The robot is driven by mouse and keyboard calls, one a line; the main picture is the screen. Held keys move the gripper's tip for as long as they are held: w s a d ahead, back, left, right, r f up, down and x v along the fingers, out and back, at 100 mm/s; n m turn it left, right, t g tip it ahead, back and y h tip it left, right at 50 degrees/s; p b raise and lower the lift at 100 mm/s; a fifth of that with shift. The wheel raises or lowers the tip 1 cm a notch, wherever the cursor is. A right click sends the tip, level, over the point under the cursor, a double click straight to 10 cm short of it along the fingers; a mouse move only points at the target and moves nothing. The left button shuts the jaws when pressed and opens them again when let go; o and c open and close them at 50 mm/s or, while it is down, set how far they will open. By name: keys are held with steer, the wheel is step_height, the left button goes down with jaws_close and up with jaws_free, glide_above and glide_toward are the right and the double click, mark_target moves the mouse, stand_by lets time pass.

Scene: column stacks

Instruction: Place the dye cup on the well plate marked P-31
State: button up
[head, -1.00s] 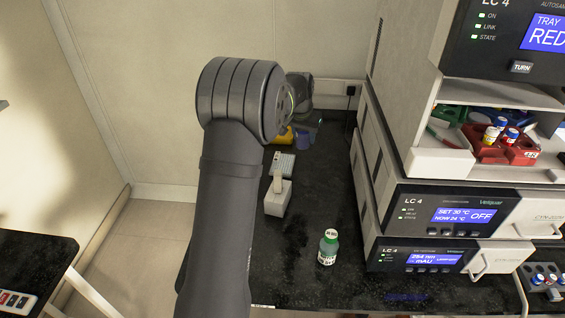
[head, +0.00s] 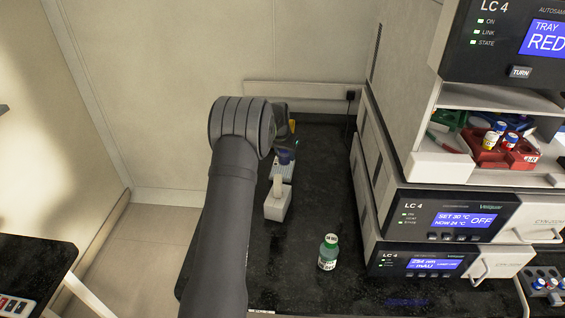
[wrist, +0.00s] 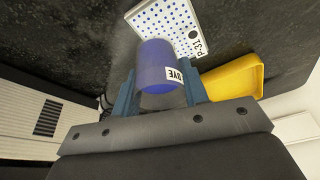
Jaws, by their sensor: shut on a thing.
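The dye cup (wrist: 158,62), blue-purple with a white DYE label, is between the two blue fingers of my gripper (wrist: 159,88), which is shut on it. In the head view the cup (head: 286,157) shows just below my gripper (head: 288,145), over or at the far end of the well plate. The well plate (wrist: 163,20) is white with blue wells and carries the mark P-31. In the head view part of the plate (head: 281,171) shows below the cup. I cannot tell whether the cup touches it.
A yellow open container (wrist: 232,78) lies beside the right finger in the wrist view. A white block with an upright handle (head: 277,205) stands just in front of the plate. A green-capped bottle (head: 328,254) stands nearer. Instrument stacks (head: 440,225) border the bench on the right.

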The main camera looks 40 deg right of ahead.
mark_target(282, 162)
steer(key=shift+w+a+f, duration=0.1)
steer(key=shift+w+f, duration=0.3)
steer(key=shift+w, duration=0.2)
steer(key=shift+f, duration=1.95)
steer(key=shift+f, duration=0.15)
steer(key=o, duration=1)
steer(key=v, duration=1.2)
